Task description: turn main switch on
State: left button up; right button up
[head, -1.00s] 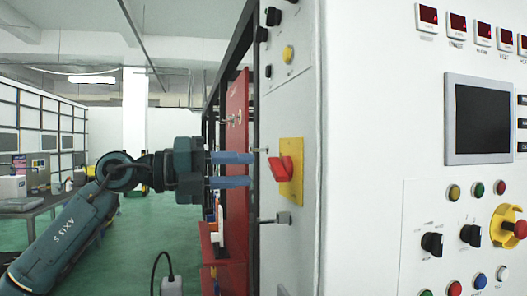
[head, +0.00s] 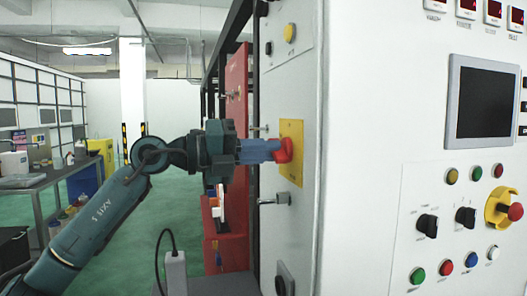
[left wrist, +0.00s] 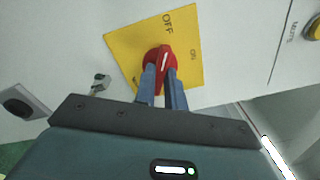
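The main switch is a red rotary handle (head: 284,150) on a yellow plate (head: 291,181), on the side face of the white cabinet. In the left wrist view the red handle (left wrist: 160,58) has a white line that points roughly at the word OFF; ON is printed to its right. My left gripper (head: 272,150) reaches the handle from the left. In the left wrist view its two blue fingers (left wrist: 161,82) lie close on either side of the handle and appear shut on it. The fingers partly hide the handle. My right gripper is not in view.
A metal latch (head: 275,199) sticks out below the plate, and a black fitting (head: 284,279) sits lower. The cabinet's front carries a dark screen (head: 482,101), buttons and a yellow-ringed red stop button (head: 515,211). A table (head: 62,177) stands at the left.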

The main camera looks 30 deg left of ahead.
pick_arm(q)
grip_shut()
jog(key=shift+m, duration=0.3)
jog(key=m, duration=0.5)
jog(key=shift+b, duration=0.35)
jog(key=m, duration=0.4)
jog(key=shift+b, duration=0.3)
jog(key=shift+m, duration=1.1)
jog(key=o, duration=0.6)
grip_release()
